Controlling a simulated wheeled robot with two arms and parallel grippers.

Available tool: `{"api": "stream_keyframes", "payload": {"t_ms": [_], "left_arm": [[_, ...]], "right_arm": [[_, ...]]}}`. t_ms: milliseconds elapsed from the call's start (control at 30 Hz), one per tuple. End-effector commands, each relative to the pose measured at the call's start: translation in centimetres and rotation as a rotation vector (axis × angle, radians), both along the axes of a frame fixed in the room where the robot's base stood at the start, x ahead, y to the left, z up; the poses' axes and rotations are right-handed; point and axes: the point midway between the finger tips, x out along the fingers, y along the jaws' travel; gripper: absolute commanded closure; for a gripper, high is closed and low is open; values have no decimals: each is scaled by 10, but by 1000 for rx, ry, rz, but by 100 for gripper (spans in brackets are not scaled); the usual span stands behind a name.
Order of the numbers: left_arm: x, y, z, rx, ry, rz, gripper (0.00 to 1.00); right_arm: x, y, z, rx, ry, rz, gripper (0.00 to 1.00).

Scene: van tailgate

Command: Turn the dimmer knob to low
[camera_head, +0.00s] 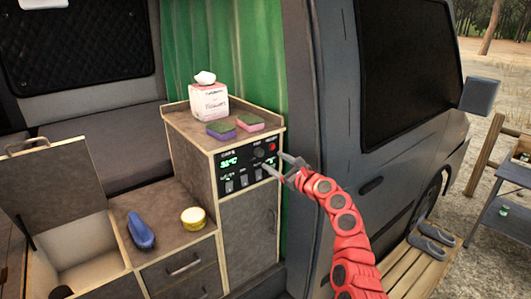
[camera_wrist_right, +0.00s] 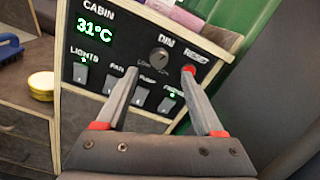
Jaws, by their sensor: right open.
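The dimmer knob (camera_wrist_right: 159,59) is a small round dark knob under the label DIM on the black control panel (camera_head: 242,176). It also shows in the head view (camera_head: 259,152), near the panel's top right. Small lettering sits just below it; which way its mark points is too small to tell. My right gripper (camera_head: 273,162) is open and empty in front of the panel's right side. In the right wrist view its fingertips (camera_wrist_right: 161,70) lie either side of the knob, and whether they touch the panel I cannot tell. My left gripper is not clearly visible.
A red reset button (camera_wrist_right: 188,71) sits right of the knob, by one fingertip. Several switches (camera_wrist_right: 81,73) line the panel below. Sponges (camera_head: 221,129) and a tissue box (camera_head: 208,103) stand on the cabinet. A blue brush (camera_head: 140,231) and yellow tin (camera_head: 193,218) lie on the lower counter.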

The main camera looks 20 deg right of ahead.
Motion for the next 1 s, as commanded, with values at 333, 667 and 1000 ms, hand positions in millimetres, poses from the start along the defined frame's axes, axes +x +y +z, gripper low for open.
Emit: {"api": "stream_keyframes", "payload": {"t_ms": [333, 667, 1000], "left_arm": [[0, 0, -3, 0, 0, 0, 50], [0, 0, -5, 0, 0, 0, 50], [0, 0, -4, 0, 0, 0, 50]], "right_arm": [[41, 20, 0, -6, 0, 9, 31], [53, 22, 3, -1, -5, 3, 31], [53, 22, 3, -1, -4, 2, 54]]}}
